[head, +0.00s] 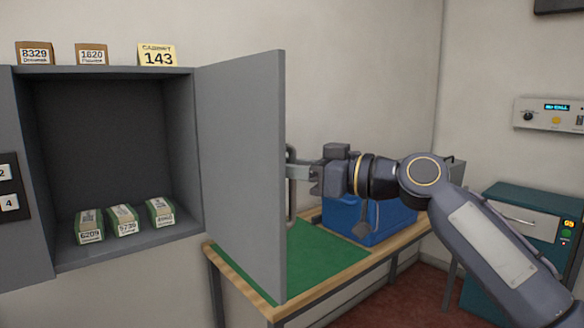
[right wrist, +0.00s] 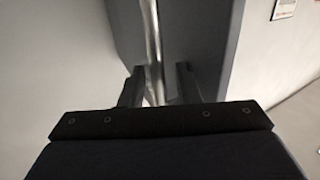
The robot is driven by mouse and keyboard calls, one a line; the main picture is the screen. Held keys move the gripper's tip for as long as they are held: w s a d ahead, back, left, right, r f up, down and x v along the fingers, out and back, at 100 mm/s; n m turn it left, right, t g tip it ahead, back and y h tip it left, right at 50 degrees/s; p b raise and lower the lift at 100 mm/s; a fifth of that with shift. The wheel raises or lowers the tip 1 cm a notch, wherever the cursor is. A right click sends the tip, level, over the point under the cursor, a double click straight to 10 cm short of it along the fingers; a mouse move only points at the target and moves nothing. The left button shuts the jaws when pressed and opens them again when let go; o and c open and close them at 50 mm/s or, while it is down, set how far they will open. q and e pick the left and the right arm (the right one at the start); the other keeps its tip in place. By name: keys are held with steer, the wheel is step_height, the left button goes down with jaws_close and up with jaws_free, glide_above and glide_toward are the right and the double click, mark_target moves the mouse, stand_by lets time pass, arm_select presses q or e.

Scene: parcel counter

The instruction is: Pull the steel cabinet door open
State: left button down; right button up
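The steel cabinet door (head: 240,180) stands swung wide open at the right side of the grey cabinet (head: 120,70), leaving the inside in full view. Its bar handle (head: 291,195) is on the door's outer face, partly hidden behind the door edge. My right gripper (head: 297,172) is at this handle, coming from the right. In the right wrist view, the handle bar (right wrist: 153,45) runs between the two fingers of my right gripper (right wrist: 160,80), with a visible gap beside it, so the fingers look open around it. My left gripper is not in view.
Several banded bundles (head: 123,221) lie on the cabinet floor. Boxes (head: 92,54) and a "143" card (head: 158,55) stand on top. Behind the door are a wooden table (head: 262,300) with a green mat (head: 325,255) and a blue box (head: 375,222). A teal unit (head: 520,200) stands at right.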

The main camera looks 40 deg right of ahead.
steer(key=v, duration=0.8)
stand_by(0.6)
